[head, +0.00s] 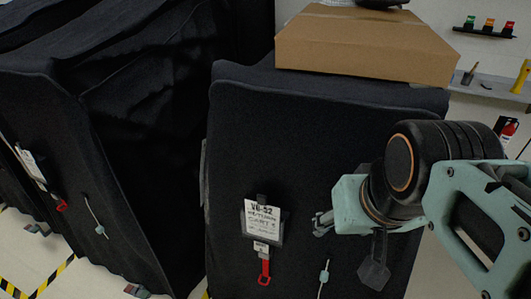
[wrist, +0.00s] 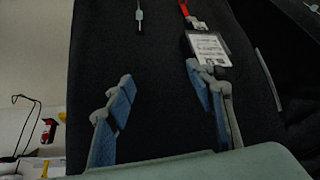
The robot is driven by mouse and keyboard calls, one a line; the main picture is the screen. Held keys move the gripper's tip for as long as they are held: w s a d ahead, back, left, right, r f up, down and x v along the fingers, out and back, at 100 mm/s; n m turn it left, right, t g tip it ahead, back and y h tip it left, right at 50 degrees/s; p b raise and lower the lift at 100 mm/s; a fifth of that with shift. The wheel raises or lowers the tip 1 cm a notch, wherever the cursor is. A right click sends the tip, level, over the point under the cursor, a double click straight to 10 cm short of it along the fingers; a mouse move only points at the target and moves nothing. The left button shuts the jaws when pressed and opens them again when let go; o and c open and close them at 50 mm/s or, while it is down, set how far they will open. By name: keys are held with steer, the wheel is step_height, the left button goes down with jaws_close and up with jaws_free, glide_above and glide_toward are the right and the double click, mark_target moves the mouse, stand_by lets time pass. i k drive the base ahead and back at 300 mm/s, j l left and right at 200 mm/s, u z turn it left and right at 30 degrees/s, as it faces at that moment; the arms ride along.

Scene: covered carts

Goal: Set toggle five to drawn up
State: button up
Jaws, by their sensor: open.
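A pale teal toggle (head: 324,276) sits on a thin white cord on the front of the nearer black-covered cart (head: 300,130). It also shows at the top edge of the wrist view (wrist: 139,14). A second teal toggle (head: 99,229) is on a cord on the left cart. I cannot read which toggle is number five. My gripper (head: 322,222) is in front of the nearer cart's cover, above the near toggle and right of the label. Its two blue-padded fingers (wrist: 160,75) are apart with nothing between them.
A label card (head: 264,219) with a red strap (head: 264,268) hangs left of the gripper. A cardboard box (head: 365,42) lies on the nearer cart. The left cart (head: 50,120) stands close beside it. A wall shelf (head: 490,84) is at right.

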mark_target(98, 230)
steer(key=u, duration=1.7)
